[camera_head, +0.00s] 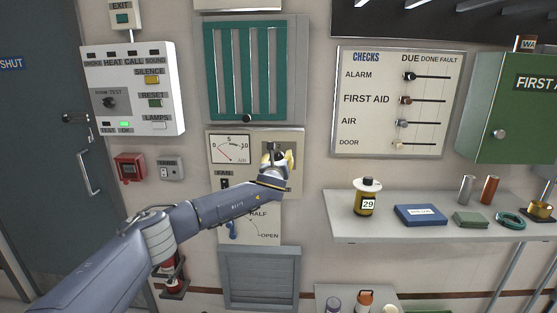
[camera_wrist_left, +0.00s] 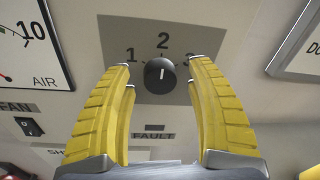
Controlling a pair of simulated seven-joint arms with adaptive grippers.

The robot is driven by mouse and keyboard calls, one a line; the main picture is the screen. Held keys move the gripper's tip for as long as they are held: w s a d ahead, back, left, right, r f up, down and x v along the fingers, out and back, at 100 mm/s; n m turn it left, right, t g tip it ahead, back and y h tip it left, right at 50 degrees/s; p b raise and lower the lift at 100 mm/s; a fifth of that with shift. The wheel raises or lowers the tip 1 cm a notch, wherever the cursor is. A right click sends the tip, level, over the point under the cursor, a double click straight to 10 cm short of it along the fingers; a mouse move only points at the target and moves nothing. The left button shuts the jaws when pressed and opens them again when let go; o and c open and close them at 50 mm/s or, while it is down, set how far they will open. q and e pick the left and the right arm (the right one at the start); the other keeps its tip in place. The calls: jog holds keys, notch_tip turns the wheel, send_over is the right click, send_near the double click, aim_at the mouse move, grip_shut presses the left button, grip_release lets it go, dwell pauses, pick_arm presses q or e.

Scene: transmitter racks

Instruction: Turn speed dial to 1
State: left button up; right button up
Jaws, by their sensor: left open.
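The speed dial (camera_wrist_left: 160,75) is a round black knob on a grey plate marked 1, 2 and 3 in the left wrist view. Its white pointer line stands upright, towards the 2. My left gripper (camera_wrist_left: 160,66) is open, with one yellow finger on each side of the knob from this viewpoint. Gaps show between knob and fingers; I cannot tell how far the tips are from the plate. In the head view my left gripper (camera_head: 277,158) is in front of the dial's panel and mostly hides the dial. My right gripper is in neither view.
An air gauge (camera_head: 230,150) and a fan switch (camera_wrist_left: 28,126) are left of the dial. A vent lever (camera_head: 232,228) is below, partly behind my arm. A shelf (camera_head: 380,230) with a bottle and several small items juts out at the right.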

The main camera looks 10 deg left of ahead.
pick_arm(q)
jog(key=shift+c, duration=0.5)
grip_shut()
jog(key=shift+f+n, duration=0.1)
jog(key=shift+n, duration=0.3)
jog(key=n, duration=1.1)
jog(key=shift+a+t+y, duration=0.1)
jog(key=shift+t+y, duration=0.2)
jog(key=shift+n, duration=0.4)
jog(key=shift+o, duration=0.5)
grip_release()
